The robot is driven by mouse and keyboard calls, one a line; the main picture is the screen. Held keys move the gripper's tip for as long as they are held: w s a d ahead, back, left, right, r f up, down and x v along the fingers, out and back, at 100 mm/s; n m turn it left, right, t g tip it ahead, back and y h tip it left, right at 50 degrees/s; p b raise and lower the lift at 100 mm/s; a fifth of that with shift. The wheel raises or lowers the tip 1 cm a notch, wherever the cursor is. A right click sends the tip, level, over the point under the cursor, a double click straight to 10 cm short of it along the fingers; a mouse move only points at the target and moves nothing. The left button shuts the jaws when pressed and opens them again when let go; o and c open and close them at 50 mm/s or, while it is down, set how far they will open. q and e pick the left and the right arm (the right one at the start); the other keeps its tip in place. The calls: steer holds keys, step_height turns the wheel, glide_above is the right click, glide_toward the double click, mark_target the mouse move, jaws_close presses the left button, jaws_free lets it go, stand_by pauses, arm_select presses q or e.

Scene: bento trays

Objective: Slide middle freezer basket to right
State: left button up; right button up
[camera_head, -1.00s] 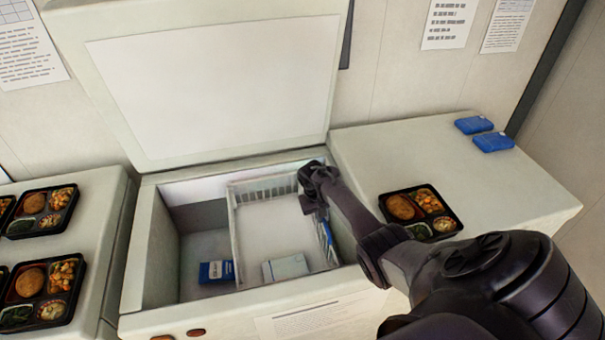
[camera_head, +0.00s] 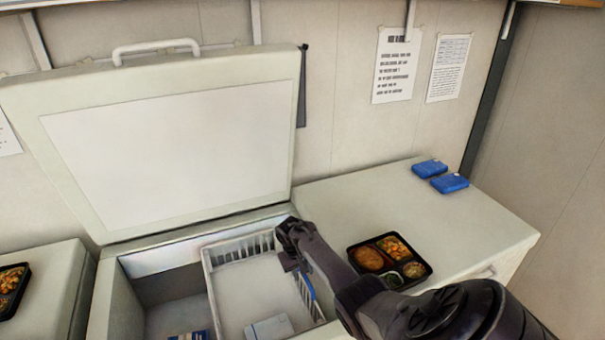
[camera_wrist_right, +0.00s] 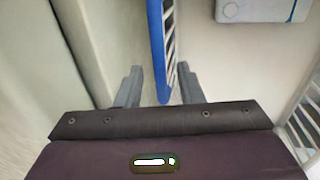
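The white wire basket (camera_head: 243,248) is in the open freezer (camera_head: 122,305), at the right of its interior. A blue strip (camera_head: 308,284) is on the basket's right side; this strip also shows in the right wrist view (camera_wrist_right: 156,45). My right gripper (camera_head: 291,263) is at the basket's right wall, near the back corner. In the right wrist view its fingers (camera_wrist_right: 157,88) are apart on either side of the blue strip and the wall, with a gap at the left finger. My left gripper is not in view.
A white and blue pack (camera_head: 270,328) lies in the basket. A blue pack (camera_head: 188,336) lies in the left of the freezer. The lid (camera_head: 170,150) stands open behind. A bento tray (camera_head: 390,262) and blue packs (camera_head: 449,183) are on the right counter (camera_head: 350,200).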

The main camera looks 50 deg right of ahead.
step_height(320, 180, up, 8)
steer(key=a, duration=0.1)
steer(key=shift+w+a+f, duration=0.2)
steer(key=shift+w, duration=0.15)
